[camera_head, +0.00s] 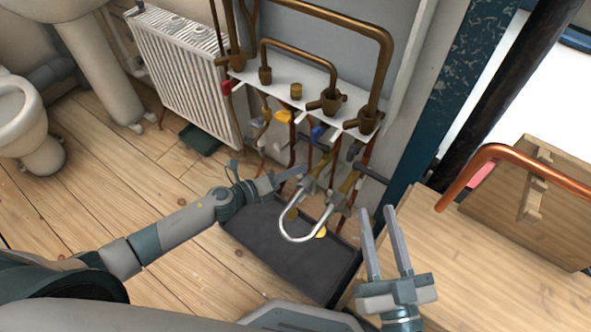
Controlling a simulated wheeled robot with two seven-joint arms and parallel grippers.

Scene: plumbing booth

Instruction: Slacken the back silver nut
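A shiny silver U-shaped pipe (283,228) hangs below the white valve shelf. Its two ends run up to silver nuts on yellowish fittings; the back nut (308,186) is on the left and the front nut (337,199) is nearer on the right. My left gripper (298,173) reaches in from the left, its fingers pointing right, with the tips close to the back nut. I cannot tell whether they touch it or how far apart they are. My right gripper (382,212) is open and empty, fingers pointing up, to the right of the pipe and apart from it.
A white shelf (270,76) carries brown pipes and valves above the nuts. Several coloured valve handles hang beneath it. A dark tray (270,255) lies on the floor below. A wooden bench (490,270) with a copper pipe (500,152) and wooden crate (535,210) stands right. A radiator (180,75) stands left.

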